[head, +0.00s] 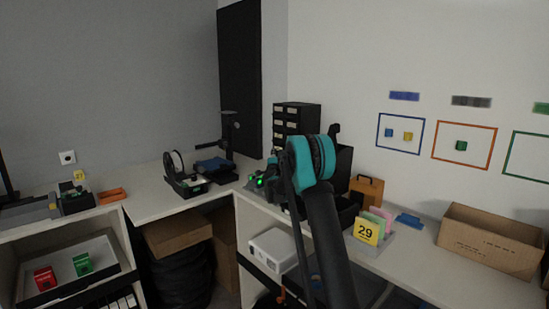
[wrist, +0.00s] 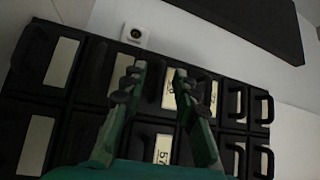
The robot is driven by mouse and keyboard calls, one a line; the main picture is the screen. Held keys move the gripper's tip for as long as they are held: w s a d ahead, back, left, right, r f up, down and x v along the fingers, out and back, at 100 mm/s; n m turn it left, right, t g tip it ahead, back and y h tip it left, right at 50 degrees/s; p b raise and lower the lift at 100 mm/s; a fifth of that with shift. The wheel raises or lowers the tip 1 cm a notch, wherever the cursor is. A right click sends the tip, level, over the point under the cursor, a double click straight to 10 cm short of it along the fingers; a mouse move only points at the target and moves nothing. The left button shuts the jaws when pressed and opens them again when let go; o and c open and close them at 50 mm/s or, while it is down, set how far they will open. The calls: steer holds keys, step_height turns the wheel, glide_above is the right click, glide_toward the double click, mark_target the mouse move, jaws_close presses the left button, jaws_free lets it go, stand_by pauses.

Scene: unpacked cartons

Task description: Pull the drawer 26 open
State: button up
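A black drawer cabinet (head: 297,110) with pale labels stands on the worktop in the head view, partly hidden by my arm. In the wrist view its dark drawer fronts (wrist: 94,75) fill much of the picture, tilted, with black loop handles and white labels. A label (wrist: 169,92) shows between my fingers, its number partly hidden; I cannot tell which drawer is 26. All the drawers I can see look shut. My gripper (wrist: 158,78) is open, with two green fingers apart in front of the drawer fronts and nothing between them. My arm hides its fingertips in the head view.
A yellow 29 card (head: 366,230) stands on the worktop right of my arm, near a brown case (head: 366,191) and an open carton (head: 490,239). A spool device (head: 184,176) stands left. A small white wall socket (wrist: 135,34) shows above the cabinet.

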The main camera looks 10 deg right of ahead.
jaws_close()
stand_by(0.4)
steer(key=s+a, duration=0.6)
steer(key=a, duration=0.2)
steer(key=shift+a, duration=0.15)
jaws_free()
steer(key=shift+s, duration=0.1)
